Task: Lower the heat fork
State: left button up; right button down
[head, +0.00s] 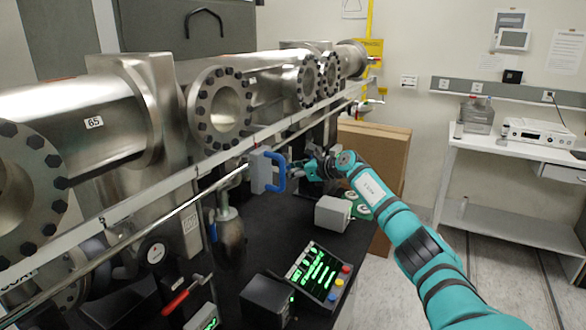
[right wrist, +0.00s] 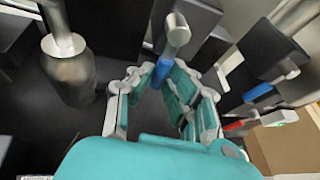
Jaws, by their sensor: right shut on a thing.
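My right gripper (head: 303,168) reaches in over the black bench beneath the steel vacuum tube, beside a blue U-shaped handle (head: 275,172) on a grey block. In the right wrist view my right gripper (right wrist: 154,80) has its fingers closed around a blue handle (right wrist: 161,72) below a rounded metal piece (right wrist: 177,30). No label shows which part is the heat fork, and the fingers hide part of the grip. My left gripper is not in view.
A metal flask (head: 230,235) stands left of the gripper, also in the right wrist view (right wrist: 66,72). A red-handled lever (head: 181,296) and a control panel (head: 318,272) are nearer. A light box (head: 332,214) stands below my arm. A cardboard box (head: 392,160) is behind it.

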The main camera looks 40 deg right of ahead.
jog(key=shift+a+m+g+y, duration=0.3)
jog(key=shift+m+y, duration=0.1)
jog(key=shift+m, duration=0.2)
jog(key=shift+a+f, duration=0.1)
jog(key=shift+f, duration=0.15)
jog(key=c, duration=1.6)
grip_release()
jog(key=shift+s, duration=0.1)
jog(key=shift+o, duration=1.4)
jog(key=shift+a+r, duration=0.15)
jog(key=shift+r, duration=0.05)
